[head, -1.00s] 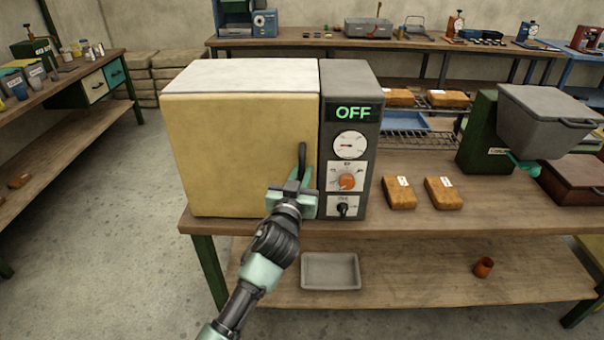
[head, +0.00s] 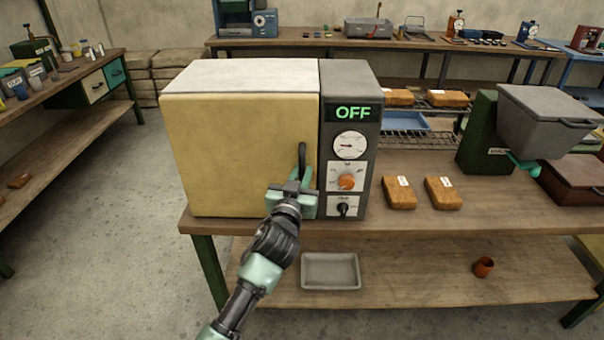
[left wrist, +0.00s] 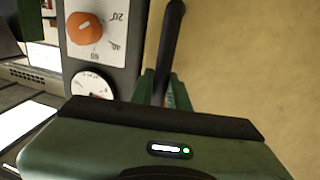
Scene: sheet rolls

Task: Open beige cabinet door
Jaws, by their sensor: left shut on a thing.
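The beige cabinet door (head: 235,150) is the front of a box-shaped unit on the wooden table, and it is closed. Its dark vertical handle (head: 302,158) is near the door's right edge. My left gripper (head: 295,187) is at the lower part of the handle, shut on it. In the left wrist view the handle (left wrist: 170,45) runs down between the green fingers (left wrist: 165,92), with the beige door (left wrist: 250,60) behind. The fingertips are partly hidden by the gripper body. My right gripper is not in view.
A dark control panel (head: 350,140) reading OFF, with a gauge and an orange knob (head: 347,181), adjoins the door's right side. Orange-brown blocks (head: 399,193) lie on the table (head: 420,228) to the right. A grey tray (head: 331,271) is on the lower shelf. Floor at left is clear.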

